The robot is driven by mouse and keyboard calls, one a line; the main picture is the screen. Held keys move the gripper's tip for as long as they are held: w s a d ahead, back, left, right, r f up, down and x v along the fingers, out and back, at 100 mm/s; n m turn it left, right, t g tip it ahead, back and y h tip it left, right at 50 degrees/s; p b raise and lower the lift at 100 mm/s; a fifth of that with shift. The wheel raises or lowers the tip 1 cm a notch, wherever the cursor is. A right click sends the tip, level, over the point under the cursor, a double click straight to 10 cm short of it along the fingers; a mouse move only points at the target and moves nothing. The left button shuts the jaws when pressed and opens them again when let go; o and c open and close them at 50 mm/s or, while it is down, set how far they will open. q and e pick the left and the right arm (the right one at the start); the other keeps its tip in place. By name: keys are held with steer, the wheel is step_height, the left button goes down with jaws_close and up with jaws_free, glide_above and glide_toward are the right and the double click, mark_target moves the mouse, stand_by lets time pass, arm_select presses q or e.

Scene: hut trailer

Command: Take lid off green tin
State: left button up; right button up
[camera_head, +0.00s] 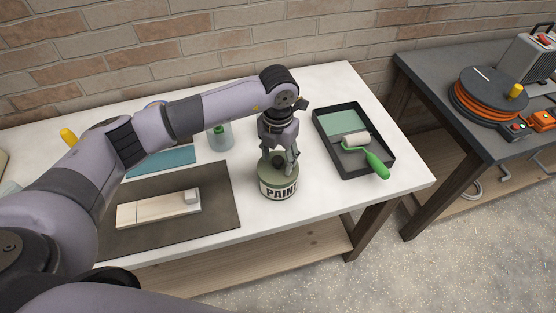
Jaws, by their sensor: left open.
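The green tin (279,188) stands upright on the white worktop, with a pale band lettered "PAINT". Its green lid (267,171) is on top, with a dark knob at the middle partly hidden by my fingers. My left gripper (279,160) points down right over the lid, its fingers spread on either side of the knob. I cannot tell whether the fingers touch the knob or lid. My right gripper is not in view.
A black paint tray (386,144) with a green-handled roller (376,163) lies right of the tin. A dark mat (220,222) with a wooden board (150,209) lies left. Bare worktop (325,199) lies to the tin's right.

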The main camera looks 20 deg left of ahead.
arm_select(q)
steer(key=shift+s+f, duration=0.1)
steer(key=shift+f, duration=0.55)
steer(key=shift+c, duration=0.6)
steer(key=c, duration=1.1)
